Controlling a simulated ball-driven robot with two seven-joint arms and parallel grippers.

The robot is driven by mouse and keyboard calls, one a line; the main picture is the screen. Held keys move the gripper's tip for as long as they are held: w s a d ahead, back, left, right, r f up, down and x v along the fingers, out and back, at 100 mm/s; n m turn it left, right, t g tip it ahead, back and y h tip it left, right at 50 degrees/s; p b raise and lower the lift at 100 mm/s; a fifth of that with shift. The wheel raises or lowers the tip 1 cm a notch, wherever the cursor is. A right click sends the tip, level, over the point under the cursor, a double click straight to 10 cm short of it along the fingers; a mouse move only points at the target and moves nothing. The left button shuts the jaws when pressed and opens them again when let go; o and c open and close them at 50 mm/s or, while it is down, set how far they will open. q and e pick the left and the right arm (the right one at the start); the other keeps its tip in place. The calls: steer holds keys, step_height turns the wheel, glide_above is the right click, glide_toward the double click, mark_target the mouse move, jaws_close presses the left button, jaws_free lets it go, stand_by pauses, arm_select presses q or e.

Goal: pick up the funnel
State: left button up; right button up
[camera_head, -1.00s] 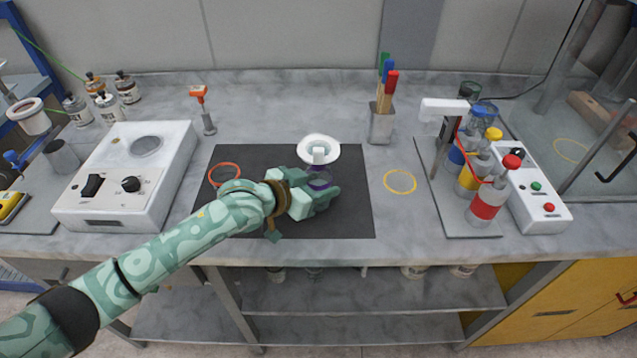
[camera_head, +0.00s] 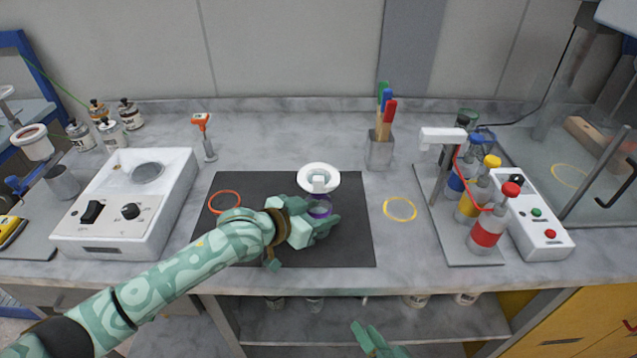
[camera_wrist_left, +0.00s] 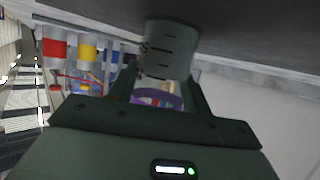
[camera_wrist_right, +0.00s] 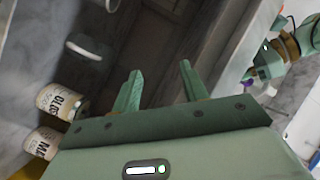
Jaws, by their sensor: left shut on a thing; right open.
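A white round piece with a wide rim (camera_head: 319,178), which looks like the funnel, is over the dark mat (camera_head: 240,250), just beyond my left gripper. A purple ring (camera_wrist_left: 155,97) shows between the fingers there. The fingers partly hide this area in the head view. My right gripper (camera_head: 372,340) is open and empty, low in front of the bench; its parted fingers also show in the right wrist view (camera_wrist_right: 160,75).
An orange ring (camera_head: 224,202) and a yellow ring (camera_head: 400,209) mark either side. A holder with coloured handles (camera_head: 380,150) stands behind. Capped bottles (camera_head: 486,230) stand right, a white device (camera_head: 125,210) left. The bench edge and lower shelf lie near my right gripper.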

steer(key=a+r+m+t, duration=0.1)
steer(key=r+m, duration=0.1)
steer(key=r, duration=0.1)
steer(key=a+r+m, duration=0.1)
steer(key=r+m, duration=0.1)
steer(key=r, duration=0.2)
steer(key=a+r+m+t, duration=0.1)
steer(key=r+m, duration=0.1)
steer(key=r, duration=0.2)
steer(key=shift+s+r+t+y, duration=0.15)
steer(key=shift+r+t+y, duration=0.05)
steer(key=shift+t+y, duration=0.1)
steer(key=m+t+h, duration=0.1)
steer(key=m+h, duration=0.7)
steer(key=m, duration=1.7)
glide_toward(319, 186)
steer(key=w, duration=0.6)
steer(key=shift+w+a, duration=0.1)
steer(key=shift+w, duration=0.05)
steer(key=w, duration=0.6)
steer(key=shift+w+d, duration=0.15)
steer(key=shift+d, duration=0.05)
steer(key=shift+c, duration=0.3)
jaws_close()
